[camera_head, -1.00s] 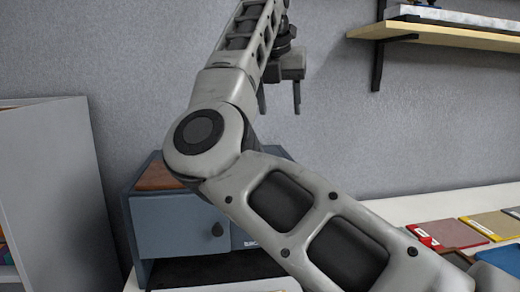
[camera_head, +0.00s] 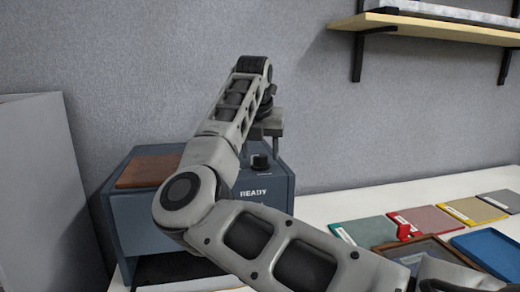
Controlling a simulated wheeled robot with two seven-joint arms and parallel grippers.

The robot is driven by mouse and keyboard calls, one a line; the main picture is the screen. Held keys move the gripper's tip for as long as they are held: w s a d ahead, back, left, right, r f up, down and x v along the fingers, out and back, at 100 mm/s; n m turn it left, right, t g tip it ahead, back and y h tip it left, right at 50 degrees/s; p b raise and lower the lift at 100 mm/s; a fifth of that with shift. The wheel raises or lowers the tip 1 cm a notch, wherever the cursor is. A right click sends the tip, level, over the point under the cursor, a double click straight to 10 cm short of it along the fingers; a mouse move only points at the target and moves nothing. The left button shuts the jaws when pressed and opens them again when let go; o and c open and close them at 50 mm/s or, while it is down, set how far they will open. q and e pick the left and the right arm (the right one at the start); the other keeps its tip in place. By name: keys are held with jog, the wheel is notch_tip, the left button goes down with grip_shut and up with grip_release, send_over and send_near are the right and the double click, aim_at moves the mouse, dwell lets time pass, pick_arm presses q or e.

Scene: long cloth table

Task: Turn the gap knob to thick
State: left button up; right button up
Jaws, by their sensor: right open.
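A blue-grey machine (camera_head: 140,222) with a brown top panel stands on the white table against the wall. A dark knob (camera_head: 260,162) shows at its upper right, above a label reading READY. I cannot read any gap or thick marking, or tell where the knob points. My right gripper (camera_head: 272,148) hangs above and just behind or beside this knob, fingers down. It is open and nothing shows between its fingers; whether it touches the knob cannot be told. My right arm hides much of the machine's front. My left gripper is not in view.
Green (camera_head: 362,232), red (camera_head: 425,219), yellow (camera_head: 470,210) and grey (camera_head: 502,200) flat pieces lie on the table (camera_head: 325,208) at right. A brown tray (camera_head: 470,264) and a blue tray (camera_head: 490,247) are nearer. A shelf (camera_head: 430,25) is above; a grey panel (camera_head: 35,190) stands left.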

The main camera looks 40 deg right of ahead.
jog(key=shift+d+f, duration=0.1)
jog(key=shift+f, duration=0.2)
jog(key=c, duration=1)
jog(key=shift+o, duration=0.2)
